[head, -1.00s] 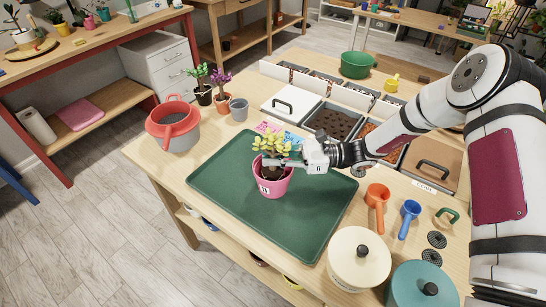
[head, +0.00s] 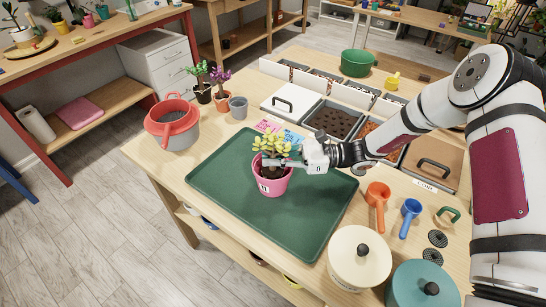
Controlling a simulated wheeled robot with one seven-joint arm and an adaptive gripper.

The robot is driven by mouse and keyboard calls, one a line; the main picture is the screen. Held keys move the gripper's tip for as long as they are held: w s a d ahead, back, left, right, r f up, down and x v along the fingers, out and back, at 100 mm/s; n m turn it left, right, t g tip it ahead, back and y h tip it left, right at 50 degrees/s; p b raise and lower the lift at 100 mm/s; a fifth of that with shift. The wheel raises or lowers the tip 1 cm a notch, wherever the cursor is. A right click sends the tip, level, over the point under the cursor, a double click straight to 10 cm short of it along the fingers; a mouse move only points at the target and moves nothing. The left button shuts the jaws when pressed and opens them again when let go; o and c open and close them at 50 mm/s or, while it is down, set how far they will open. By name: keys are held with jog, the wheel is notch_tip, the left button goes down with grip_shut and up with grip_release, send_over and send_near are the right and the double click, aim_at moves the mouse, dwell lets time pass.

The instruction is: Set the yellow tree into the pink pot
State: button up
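The pink pot (head: 271,186) stands upright on the dark green mat (head: 230,190). The yellow tree (head: 271,143), a small plant with yellow-green leaves and a dark root ball, is upright at the pot's mouth. Its lower part is inside the rim, but how deep it sits is hidden. My gripper (head: 283,162) reaches in from the right, level with the tree's base just above the pot rim. Its fingers are at the stem and root ball, partly covered by the leaves, and appear closed around the tree.
A red and grey bucket (head: 172,128), a grey cup (head: 238,107) and two small potted plants stand at the table's back left. Soil bins (head: 331,121) lie behind my gripper. Orange (head: 377,196) and blue (head: 409,212) scoops and a cream lidded pot (head: 358,260) are at right. The mat's left side is clear.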

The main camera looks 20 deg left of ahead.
jog(key=o, duration=0.5)
jog(key=shift+c, duration=0.2)
jog(key=v, duration=1.2)
jog(key=s+d+r+n+t+h, duration=0.1)
jog(key=s+d+r+n+h, duration=0.4)
jog(key=r, duration=0.3)
jog(key=s+d+r+n+t+h, duration=0.1)
jog(key=s+d+r+n+h, duration=0.3)
jog(key=s+r+h, duration=0.3)
jog(key=s+d+r+n+t+h, duration=0.5)
jog(key=s+d+r+t, duration=0.3)
jog(key=s+d, duration=0.5)
jog(key=shift+s+r+t, duration=0.4)
jog(key=shift+r, duration=0.4)
